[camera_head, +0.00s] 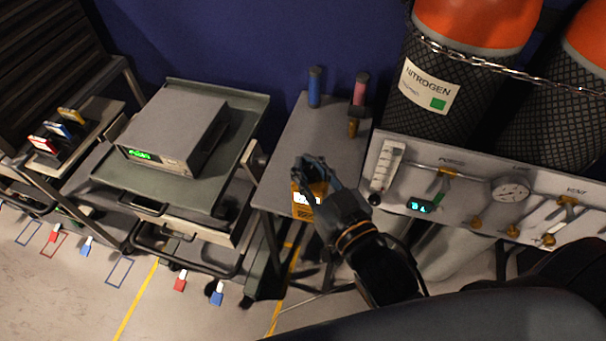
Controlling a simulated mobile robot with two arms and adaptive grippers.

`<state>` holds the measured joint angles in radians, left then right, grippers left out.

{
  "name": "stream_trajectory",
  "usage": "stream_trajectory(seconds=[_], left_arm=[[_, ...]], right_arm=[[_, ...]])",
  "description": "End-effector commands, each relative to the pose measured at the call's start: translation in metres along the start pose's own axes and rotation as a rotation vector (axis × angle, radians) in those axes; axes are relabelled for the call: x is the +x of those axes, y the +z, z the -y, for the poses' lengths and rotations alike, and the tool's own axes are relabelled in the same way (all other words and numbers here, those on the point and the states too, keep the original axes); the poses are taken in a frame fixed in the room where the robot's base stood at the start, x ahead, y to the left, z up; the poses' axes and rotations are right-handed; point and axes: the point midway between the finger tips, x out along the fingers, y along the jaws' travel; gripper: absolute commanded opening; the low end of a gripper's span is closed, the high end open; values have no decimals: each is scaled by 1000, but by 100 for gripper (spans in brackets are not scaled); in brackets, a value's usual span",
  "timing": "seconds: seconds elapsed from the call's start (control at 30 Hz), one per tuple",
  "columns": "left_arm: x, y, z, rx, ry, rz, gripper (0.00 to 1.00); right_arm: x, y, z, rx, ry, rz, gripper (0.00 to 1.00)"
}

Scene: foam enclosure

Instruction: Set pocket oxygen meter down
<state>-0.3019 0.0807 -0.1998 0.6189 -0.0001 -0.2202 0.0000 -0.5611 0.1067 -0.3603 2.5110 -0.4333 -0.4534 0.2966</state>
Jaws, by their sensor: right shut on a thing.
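The pocket oxygen meter (301,209) is a small orange-yellow box with a bright white display. It is at the front edge of a narrow grey table (326,145), in the middle of the view. My right gripper (308,177) is shut on the meter from above, and its fingers and hand hide part of it. I cannot tell whether the meter touches the table or hangs just in front of its edge. My left gripper is not in view.
A blue cylinder (314,88), a pink one (360,90) and a small brass piece (353,127) stand at the table's back. A gas panel (475,200) is close on the right. A cart (245,120) with a grey instrument (180,130) stands left. The table's middle is clear.

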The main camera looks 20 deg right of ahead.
Motion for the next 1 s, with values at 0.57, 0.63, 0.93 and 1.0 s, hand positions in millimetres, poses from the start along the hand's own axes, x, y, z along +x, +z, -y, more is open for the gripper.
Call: stream_trajectory(seconds=[0.57, 0.63, 0.93, 1.0], left_arm=[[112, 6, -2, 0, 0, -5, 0], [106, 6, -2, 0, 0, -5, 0], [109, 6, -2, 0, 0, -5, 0], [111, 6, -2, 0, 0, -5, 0]], right_arm=[[84, 55, -36, -2, 0, -1, 0], [92, 61, -40, -2, 0, 2, 0], [112, 83, -48, -1, 0, 0, 0], [115, 94, -49, 0, 0, 3, 0]])
